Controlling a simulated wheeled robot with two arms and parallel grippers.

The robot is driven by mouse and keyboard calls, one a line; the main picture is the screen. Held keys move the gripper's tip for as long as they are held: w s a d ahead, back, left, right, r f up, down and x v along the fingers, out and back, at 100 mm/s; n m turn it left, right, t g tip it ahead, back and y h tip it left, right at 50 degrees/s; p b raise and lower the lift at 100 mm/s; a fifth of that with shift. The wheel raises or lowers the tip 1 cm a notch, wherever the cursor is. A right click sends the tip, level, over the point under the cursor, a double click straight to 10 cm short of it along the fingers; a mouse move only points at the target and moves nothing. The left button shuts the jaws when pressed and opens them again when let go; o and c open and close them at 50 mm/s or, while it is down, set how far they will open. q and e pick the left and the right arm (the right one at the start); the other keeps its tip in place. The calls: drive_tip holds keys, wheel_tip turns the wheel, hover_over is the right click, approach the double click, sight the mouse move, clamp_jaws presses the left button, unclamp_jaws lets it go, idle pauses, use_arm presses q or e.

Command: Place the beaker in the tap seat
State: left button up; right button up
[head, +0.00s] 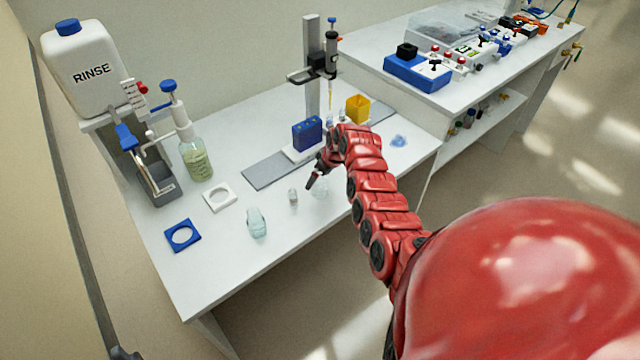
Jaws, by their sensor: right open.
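My right gripper (315,174) is open above the middle of the white bench, its fingers pointing down and left. A faint clear glass vessel (319,188) stands just below and right of the fingertips; it may be the beaker, and I cannot tell whether they touch. A pale greenish glass vessel (256,223) stands nearer the front edge. I cannot tell for sure which is the beaker. A blue tap (126,137) hangs under the RINSE jug (82,55), above a grey open trough (157,187). The tap seat is not clearly identifiable. My left gripper is not in view.
A blue square ring (182,236) and a white square ring (220,198) lie at left. A dispenser bottle (195,155) stands behind them. A small vial (293,197) is left of my gripper. A blue block (307,133) and yellow box (357,108) stand behind.

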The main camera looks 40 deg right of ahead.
drive_tip(key=shift+x, duration=1.25)
drive_tip(key=shift+c, duration=0.2)
drive_tip(key=c, duration=1.4)
drive_tip(key=shift+o, duration=0.2)
drive_tip(key=shift+r, duration=0.1)
